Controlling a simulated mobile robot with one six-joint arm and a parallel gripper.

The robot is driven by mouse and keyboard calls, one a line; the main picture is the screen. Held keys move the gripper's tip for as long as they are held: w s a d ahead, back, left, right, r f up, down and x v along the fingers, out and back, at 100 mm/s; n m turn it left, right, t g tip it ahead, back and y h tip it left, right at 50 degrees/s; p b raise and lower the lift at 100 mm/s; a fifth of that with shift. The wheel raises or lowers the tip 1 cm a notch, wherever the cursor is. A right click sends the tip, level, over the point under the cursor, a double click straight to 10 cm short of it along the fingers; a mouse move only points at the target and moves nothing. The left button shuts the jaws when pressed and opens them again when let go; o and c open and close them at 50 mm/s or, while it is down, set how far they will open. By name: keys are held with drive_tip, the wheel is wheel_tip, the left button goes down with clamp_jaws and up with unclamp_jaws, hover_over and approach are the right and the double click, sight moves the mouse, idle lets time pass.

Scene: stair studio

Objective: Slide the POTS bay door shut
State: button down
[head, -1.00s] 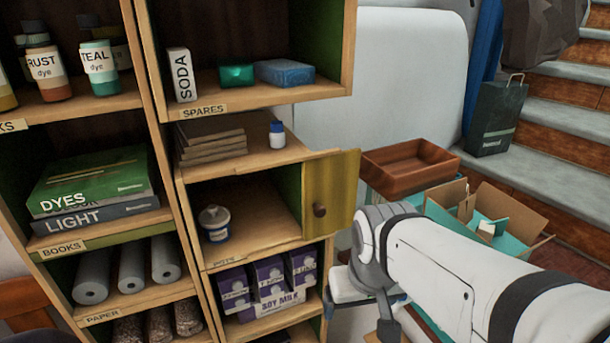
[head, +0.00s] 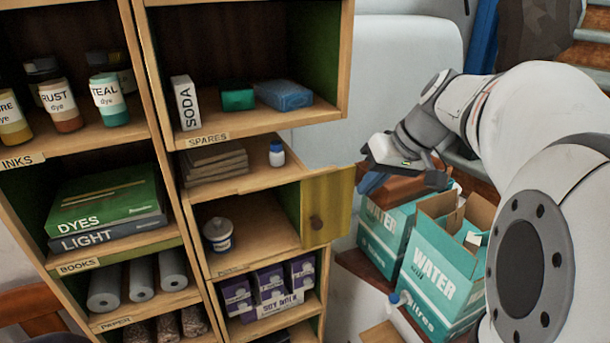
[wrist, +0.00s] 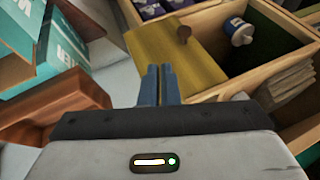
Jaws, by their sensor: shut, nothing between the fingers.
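A white jar with a blue label (head: 218,243) is inside at the left. My gripper (head: 368,184) is shut and empty, just right of the door's outer edge.
Soy milk cartons (head: 270,283) fill the bay below. A small white bottle with a blue cap (head: 276,154) and stacked boards stand above. Teal WATER boxes (head: 435,262) are at the right under my arm. A brown tray (wrist: 60,118) shows in the wrist view.

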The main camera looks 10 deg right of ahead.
approach(333, 213)
wheel_tip(333, 213, down, 4)
drive_tip(key=a, duration=0.3)
drive_tip(key=s+a+f+p, duration=0.1)
drive_tip(key=a, duration=0.1)
drive_tip(key=shift+s+p, duration=0.1)
drive_tip(key=shift+p, duration=0.2)
